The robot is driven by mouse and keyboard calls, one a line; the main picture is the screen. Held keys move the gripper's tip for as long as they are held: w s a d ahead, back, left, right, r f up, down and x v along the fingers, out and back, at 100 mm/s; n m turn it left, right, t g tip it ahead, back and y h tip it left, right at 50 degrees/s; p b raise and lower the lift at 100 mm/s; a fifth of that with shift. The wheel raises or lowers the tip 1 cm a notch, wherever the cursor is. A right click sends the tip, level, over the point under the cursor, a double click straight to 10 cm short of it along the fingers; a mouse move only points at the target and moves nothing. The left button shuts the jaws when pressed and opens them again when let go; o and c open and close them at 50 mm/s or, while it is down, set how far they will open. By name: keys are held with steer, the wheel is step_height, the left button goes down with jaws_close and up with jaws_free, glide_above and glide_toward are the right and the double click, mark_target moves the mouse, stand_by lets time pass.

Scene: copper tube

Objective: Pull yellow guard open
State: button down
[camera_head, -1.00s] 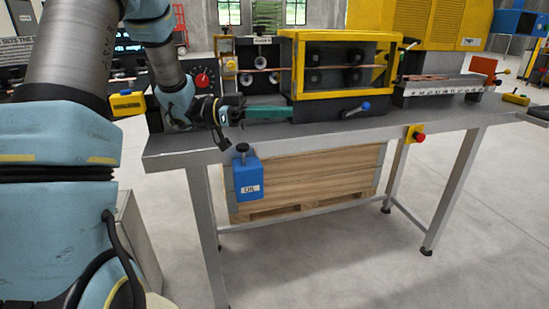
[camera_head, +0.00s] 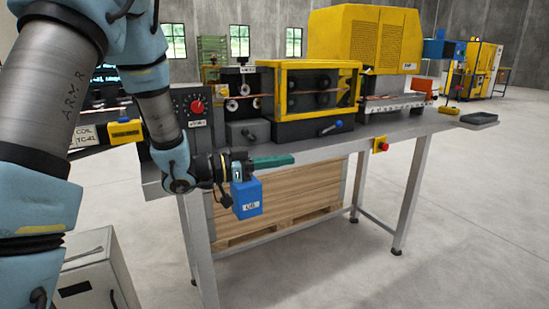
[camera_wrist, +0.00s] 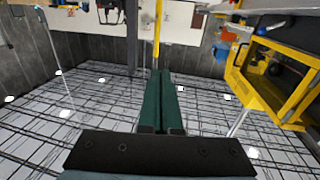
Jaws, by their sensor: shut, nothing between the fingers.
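The yellow guard (camera_head: 310,64) is a framed box with see-through panels on the machine on the bench. Rollers and a copper tube show behind its panels, and it looks closed. In the wrist view the yellow guard (camera_wrist: 240,82) is at the right, turned on its side and apart from the fingers. My gripper (camera_head: 293,160) has green fingers and is in front of the bench's front edge, below and left of the guard. In the wrist view my gripper (camera_wrist: 160,74) has its two green fingers together, with nothing between them.
A red stop button (camera_head: 381,146) is on the bench's front edge. A wooden pallet stack (camera_head: 280,200) is under the bench. The floor at right is open.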

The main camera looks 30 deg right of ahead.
steer(key=p+x, duration=0.4)
steer(key=x, duration=0.5)
steer(key=shift+d, duration=0.4)
steer(key=shift+s, duration=0.1)
steer(key=s+d+n+t+b, duration=0.2)
steer(key=d+t+b, duration=0.2)
steer(key=d, duration=0.9)
steer(key=shift+d+n+b, duration=0.3)
steer(key=shift+d+b, duration=0.05)
steer(key=shift+b, duration=0.8)
steer(key=shift+s, duration=0.15)
